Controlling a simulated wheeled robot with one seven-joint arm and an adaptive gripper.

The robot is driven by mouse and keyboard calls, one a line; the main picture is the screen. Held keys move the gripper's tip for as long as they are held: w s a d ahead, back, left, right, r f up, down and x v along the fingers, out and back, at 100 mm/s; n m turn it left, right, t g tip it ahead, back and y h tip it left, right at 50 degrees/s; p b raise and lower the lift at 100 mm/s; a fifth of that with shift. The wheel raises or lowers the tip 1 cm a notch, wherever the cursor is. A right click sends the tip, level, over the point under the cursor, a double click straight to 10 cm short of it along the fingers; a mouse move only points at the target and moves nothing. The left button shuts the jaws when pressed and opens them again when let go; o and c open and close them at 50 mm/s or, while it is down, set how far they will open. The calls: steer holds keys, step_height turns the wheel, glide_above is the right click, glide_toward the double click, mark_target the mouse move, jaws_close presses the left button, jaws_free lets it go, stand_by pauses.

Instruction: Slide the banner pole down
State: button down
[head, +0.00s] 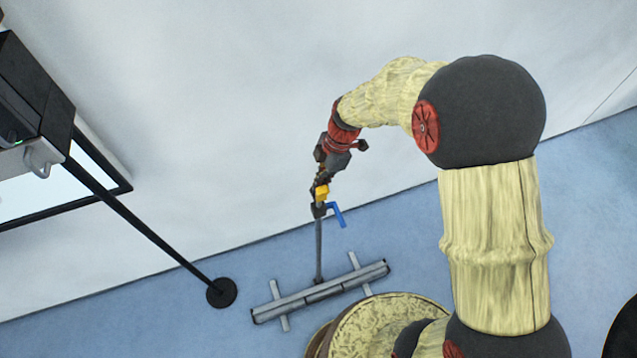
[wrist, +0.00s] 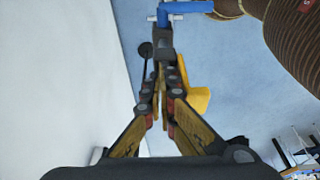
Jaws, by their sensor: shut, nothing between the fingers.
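The banner pole (head: 319,248) is a thin grey pole standing up from a long grey base (head: 322,291) with two cross feet on the floor. At its upper end are a dark fitting, a blue lever (head: 337,215) and a yellow piece (head: 322,194). My gripper (head: 321,180) is at the pole's top, by the yellow piece. In the wrist view my gripper (wrist: 163,78) is shut with nothing between its fingers. The yellow piece (wrist: 198,99) lies beside the right finger, and the blue lever (wrist: 186,8) is beyond the fingertips. Whether the fingers touch the pole, I cannot tell.
A white wall (head: 220,120) rises close behind the pole. A black stand (head: 221,292) with a round foot and slanting pole is to the left, below a dark box (head: 35,95). A round yellowish drum-like thing (head: 385,320) is near the base's right side. Blue floor (head: 150,320) is open at left.

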step_height(320, 180, down, 7)
steer(key=b, duration=0.5)
steer(key=shift+r, duration=0.15)
